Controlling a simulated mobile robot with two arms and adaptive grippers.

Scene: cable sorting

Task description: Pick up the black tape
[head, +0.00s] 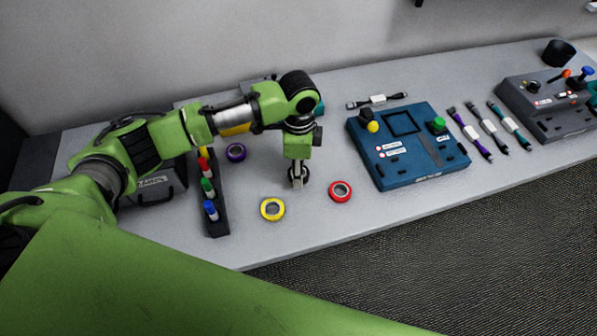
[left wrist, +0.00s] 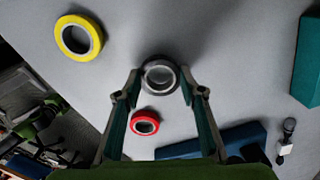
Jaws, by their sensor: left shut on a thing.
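The black tape (left wrist: 160,62) is a dark roll held between the fingertips of my left gripper (left wrist: 160,77) in the left wrist view. In the head view my left gripper (head: 298,178) points down over the grey table, and the tape is partly hidden by the fingers. I cannot tell whether the tape touches the table. A red tape (head: 340,192) lies to the right of the gripper, and a yellow tape (head: 272,209) lies at its front left. Both show in the left wrist view too. My right gripper is not in view.
A blue control box (head: 437,170) stands to the right. Several cables and a grey box (head: 540,118) with joysticks are farther right. The table's front edge is bare.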

